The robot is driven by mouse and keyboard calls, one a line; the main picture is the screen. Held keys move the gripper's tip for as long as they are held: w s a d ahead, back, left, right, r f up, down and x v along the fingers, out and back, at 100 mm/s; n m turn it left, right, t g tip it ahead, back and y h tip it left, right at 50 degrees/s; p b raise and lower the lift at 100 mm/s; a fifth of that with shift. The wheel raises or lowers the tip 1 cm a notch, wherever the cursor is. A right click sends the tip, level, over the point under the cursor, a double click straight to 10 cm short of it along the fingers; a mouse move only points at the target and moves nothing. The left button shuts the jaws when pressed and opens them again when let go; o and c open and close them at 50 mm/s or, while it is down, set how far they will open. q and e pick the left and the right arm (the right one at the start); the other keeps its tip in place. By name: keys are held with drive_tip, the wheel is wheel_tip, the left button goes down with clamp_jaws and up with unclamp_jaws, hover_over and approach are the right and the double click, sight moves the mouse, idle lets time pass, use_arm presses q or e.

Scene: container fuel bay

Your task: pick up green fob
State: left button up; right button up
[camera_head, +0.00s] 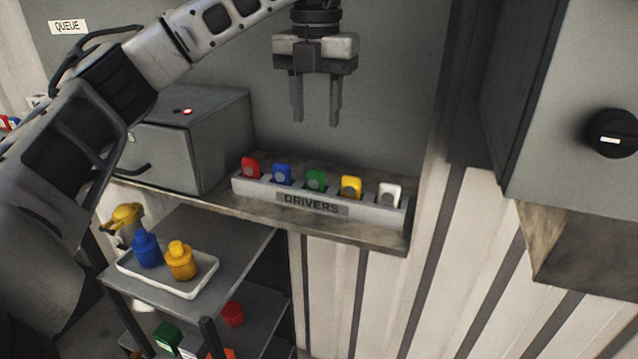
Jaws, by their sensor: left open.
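The green fob (316,180) stands upright in the middle slot of the grey rack (250,187) labelled DRIVERS, on the wall shelf. The blue fob (282,174) is to its left and the yellow fob (351,186) to its right. The red fob (251,167) and the white fob (389,194) stand at the rack's two ends. My left gripper (315,115) points down, open and empty, above the rack and apart from the green fob. My right gripper is not in view.
A grey metal box (222,130) stands on the shelf left of the rack. Below it, a cart (240,240) carries a white tray (207,286) with blue and yellow bottles. A cabinet with a black knob (611,133) is at right. The space above the rack is clear around my gripper.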

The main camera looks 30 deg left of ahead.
use_arm(q)
hover_over(315, 170)
drive_tip(key=f, duration=0.5)
drive_tip(key=shift+w+a+f+b, duration=0.1)
drive_tip(key=shift+w+f+b, duration=0.15)
drive_tip(key=shift+w+b, duration=0.15)
drive_tip(key=shift+s+f+p, duration=0.15)
drive_tip(key=shift+s+f, duration=0.05)
drive_tip(key=shift+f, duration=1.2)
drive_tip(key=shift+s+f+p, duration=0.15)
drive_tip(key=shift+f, duration=1.2)
drive_tip(key=c, duration=0.7)
